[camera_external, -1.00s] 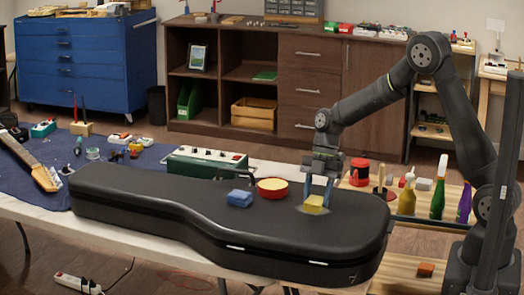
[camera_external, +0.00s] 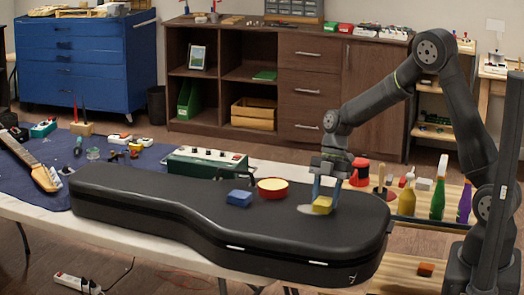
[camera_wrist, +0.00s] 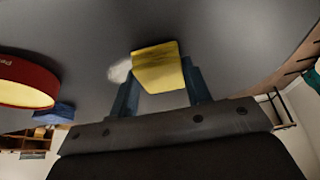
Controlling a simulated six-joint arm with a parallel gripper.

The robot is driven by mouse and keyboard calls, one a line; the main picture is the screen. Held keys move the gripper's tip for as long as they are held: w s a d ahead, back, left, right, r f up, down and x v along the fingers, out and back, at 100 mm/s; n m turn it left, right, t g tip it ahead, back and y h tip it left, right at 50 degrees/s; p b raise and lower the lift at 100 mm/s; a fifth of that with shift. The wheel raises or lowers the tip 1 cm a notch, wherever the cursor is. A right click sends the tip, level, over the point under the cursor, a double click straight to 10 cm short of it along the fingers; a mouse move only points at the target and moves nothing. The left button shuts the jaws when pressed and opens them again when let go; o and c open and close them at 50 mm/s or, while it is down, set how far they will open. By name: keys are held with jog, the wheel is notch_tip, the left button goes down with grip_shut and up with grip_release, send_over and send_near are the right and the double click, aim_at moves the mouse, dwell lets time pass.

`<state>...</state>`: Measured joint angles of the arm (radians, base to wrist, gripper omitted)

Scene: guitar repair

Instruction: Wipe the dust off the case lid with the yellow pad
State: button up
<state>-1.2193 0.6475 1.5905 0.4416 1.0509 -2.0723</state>
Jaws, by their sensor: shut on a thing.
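The black case (camera_external: 160,205) lies shut on the table, its lid facing up. My gripper (camera_external: 325,197) is shut on the yellow pad (camera_external: 321,206) over the wide right part of the lid. The pad looks to be on or just above the lid; I cannot tell which. In the wrist view the yellow pad (camera_wrist: 158,68) sits between my two blue-grey fingers. A pale dust patch (camera_external: 305,209) shows on the lid just left of the pad. The dust patch (camera_wrist: 119,71) also shows beside the pad in the wrist view.
A blue block (camera_external: 239,198) and a red-rimmed round tin (camera_external: 272,188) sit on the lid left of my gripper. A green box with knobs (camera_external: 205,163) stands behind the case. Bottles (camera_external: 438,200) and a red can (camera_external: 360,172) stand to the right. The lid's front right is clear.

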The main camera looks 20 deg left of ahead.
aim_at(304, 207)
jog(key=shift+a+f, duration=0.1)
jog(key=shift+a, duration=2.8)
jog(key=shift+d, duration=0.1)
jog(key=shift+d+f, duration=0.15)
jog(key=shift+d, duration=2.85)
jog(key=shift+a, duration=0.15)
jog(key=shift+a, duration=2.95)
jog(key=shift+d, duration=0.1)
jog(key=shift+d, duration=2.95)
